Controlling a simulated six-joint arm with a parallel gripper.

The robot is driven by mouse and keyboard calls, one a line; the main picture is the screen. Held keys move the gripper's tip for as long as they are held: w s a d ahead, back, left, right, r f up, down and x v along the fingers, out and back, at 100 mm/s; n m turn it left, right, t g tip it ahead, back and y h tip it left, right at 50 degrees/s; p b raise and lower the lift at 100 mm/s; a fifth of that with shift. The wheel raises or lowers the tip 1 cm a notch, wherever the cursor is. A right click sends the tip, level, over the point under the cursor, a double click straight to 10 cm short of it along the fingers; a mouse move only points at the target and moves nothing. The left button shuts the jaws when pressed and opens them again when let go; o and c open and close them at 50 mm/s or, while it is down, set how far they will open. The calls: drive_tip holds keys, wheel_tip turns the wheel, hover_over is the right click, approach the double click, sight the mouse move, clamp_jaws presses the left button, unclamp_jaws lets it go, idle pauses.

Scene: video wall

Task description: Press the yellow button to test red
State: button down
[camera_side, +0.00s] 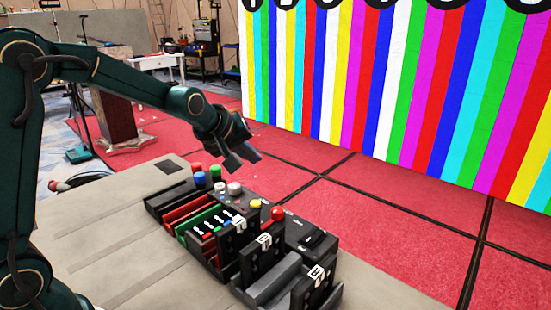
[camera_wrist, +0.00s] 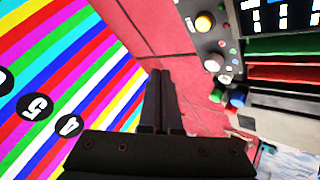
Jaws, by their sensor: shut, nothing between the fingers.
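The yellow button (camera_side: 256,204) is a small round cap on the dark control panel, between a white button (camera_side: 235,188) and a red button (camera_side: 278,213). In the wrist view the yellow button (camera_wrist: 205,22) sits at the upper right, with the white button (camera_wrist: 212,62) below it. My gripper (camera_side: 244,161) is shut and empty. It hangs in the air above the panel's far edge, apart from the buttons. In the wrist view my gripper (camera_wrist: 160,76) has its fingers together, pointing at the red floor, left of the buttons.
A video wall (camera_side: 400,90) shows vertical colour bars behind the panel. Blue (camera_side: 200,179), green (camera_side: 215,172) and red (camera_side: 196,168) knobs stand at the panel's left end. Upright numbered black blocks (camera_side: 262,250) stand in front of the buttons. The grey table (camera_side: 110,235) is clear at left.

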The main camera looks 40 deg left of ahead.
drive_tip(key=shift+f, duration=4.4)
drive_tip(key=shift+f, duration=0.1)
drive_tip(key=shift+f, duration=0.3)
drive_tip(key=shift+f, duration=0.5)
drive_tip(key=shift+r, duration=0.9)
drive_tip(key=shift+r, duration=2.55)
